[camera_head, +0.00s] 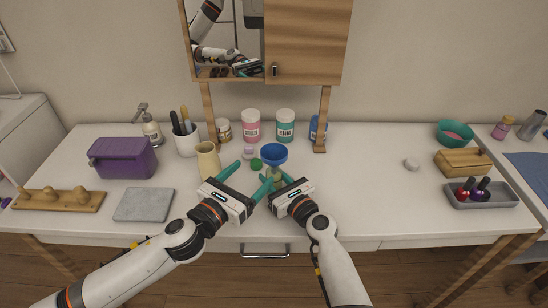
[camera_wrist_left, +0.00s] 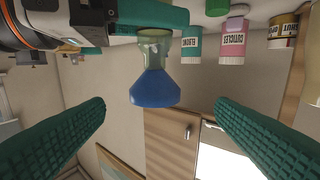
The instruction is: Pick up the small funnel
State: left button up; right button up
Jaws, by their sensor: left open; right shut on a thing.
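The small blue funnel (camera_head: 274,153) sits mouth-up in the neck of a small pale green bottle (camera_head: 276,173). My right gripper (camera_head: 274,181) is shut on the bottle and partly hides it. My left gripper (camera_head: 246,176) is open, with nothing between its fingers, just left of the bottle. In the left wrist view, which is upside down, the funnel (camera_wrist_left: 155,88) shows beyond and between the two spread green fingers, not touched by them. The bottle (camera_wrist_left: 154,46) and part of my right gripper show above it there.
A green lid (camera_head: 256,164) and a beige vase (camera_head: 208,161) stand close to my left gripper. Pink (camera_head: 252,125) and teal (camera_head: 285,125) jars stand behind the funnel. The counter right of my right gripper is clear up to a white puck (camera_head: 412,164).

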aim_at(281, 147)
jog(key=shift+w, duration=0.1)
pick_arm(q)
jog(key=x, duration=1.1)
jog(key=shift+s+d+r, duration=0.15)
jog(key=shift+d, duration=0.2)
jog(key=c, duration=1)
jog(key=shift+r, duration=0.15)
jog(key=shift+c, duration=0.2)
notch_tip(281, 147, up, 10)
